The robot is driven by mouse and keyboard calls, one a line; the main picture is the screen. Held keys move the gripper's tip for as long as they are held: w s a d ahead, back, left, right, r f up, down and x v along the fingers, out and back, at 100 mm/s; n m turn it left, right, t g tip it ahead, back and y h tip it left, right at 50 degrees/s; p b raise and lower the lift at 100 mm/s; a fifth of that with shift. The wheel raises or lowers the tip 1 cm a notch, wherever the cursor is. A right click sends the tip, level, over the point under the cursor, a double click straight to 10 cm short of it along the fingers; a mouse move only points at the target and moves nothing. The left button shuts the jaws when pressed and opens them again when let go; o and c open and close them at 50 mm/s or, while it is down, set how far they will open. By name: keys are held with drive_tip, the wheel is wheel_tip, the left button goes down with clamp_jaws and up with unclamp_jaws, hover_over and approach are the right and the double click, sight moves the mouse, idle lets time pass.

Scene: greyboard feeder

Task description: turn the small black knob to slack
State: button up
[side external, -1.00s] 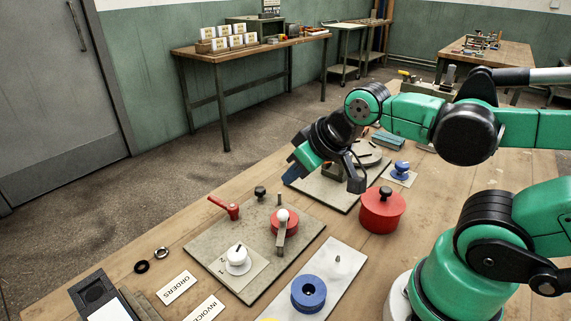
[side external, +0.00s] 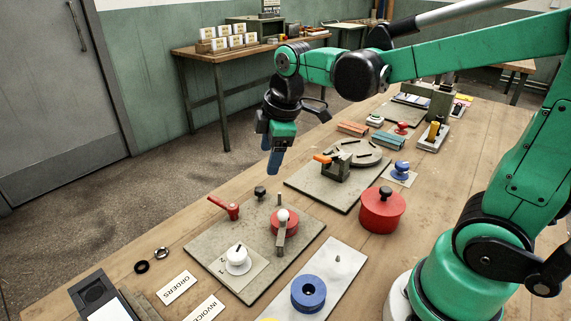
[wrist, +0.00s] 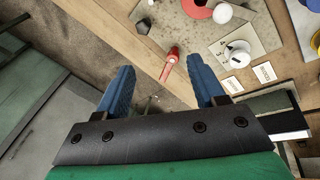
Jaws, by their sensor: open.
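The small black knob (side external: 260,191) stands at the back corner of the grey board (side external: 222,283) in the side view. In the wrist view the black knob (wrist: 143,26) shows at the top, left of the red lever (wrist: 169,64). My gripper (side external: 273,165) hangs above and a little behind the knob, apart from it. Its blue fingers (wrist: 160,66) are open with nothing between them. I cannot read any marking around the knob.
On the same board are a red lever (side external: 224,207), a red disc (side external: 290,229) with a white-balled handle, and a white dial (side external: 238,260). A red pot (side external: 381,211) stands to the right. A second board with an orange-handled clamp (side external: 335,163) lies behind.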

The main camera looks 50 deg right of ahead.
sight(260, 188)
drive_tip(key=w+f+n+g, duration=0.1)
drive_tip(key=w+n, duration=0.1)
drive_tip(key=n, duration=0.1)
drive_tip(key=w+d+f+n+g, duration=0.1)
drive_tip(key=f+n, duration=0.1)
drive_tip(key=n, duration=0.1)
drive_tip(key=w+d+f+n+g, duration=0.1)
drive_tip(key=w+f+n, duration=0.1)
drive_tip(key=n, duration=0.1)
drive_tip(key=shift+w+d+f, duration=0.2)
drive_tip(key=shift+w+f, duration=0.05)
drive_tip(key=shift+w, duration=0.1)
drive_tip(key=shift+w+f+n, duration=0.1)
drive_tip(key=shift+f+n, duration=0.2)
drive_tip(key=shift+n, duration=0.2)
drive_tip(key=shift+f, duration=2.75)
clamp_jaws()
